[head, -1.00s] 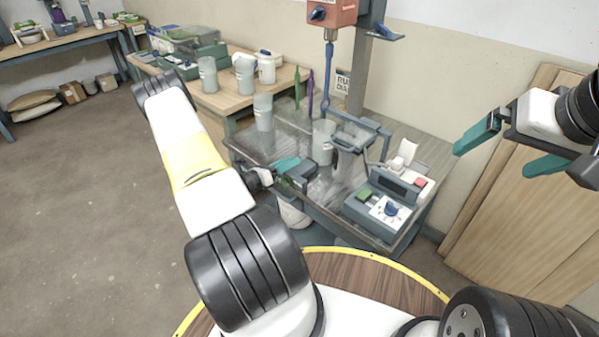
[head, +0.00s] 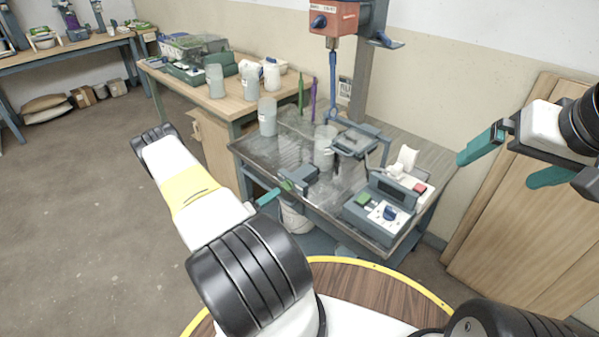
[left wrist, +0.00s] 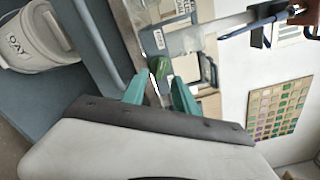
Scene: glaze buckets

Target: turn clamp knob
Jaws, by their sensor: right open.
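The clamp (head: 304,176) is a dark grey block at the front left edge of the metal-topped bench. Its green knob (head: 287,186) faces my left arm. My right gripper (head: 497,171) is open and empty at the far right.
Behind the clamp stand a clear beaker (head: 324,148) and a mixer with an orange head (head: 333,18). A control box with a blue dial (head: 389,213) is at right. A white bucket (head: 294,220) is under the bench. Wooden panels (head: 515,225) lean at right.

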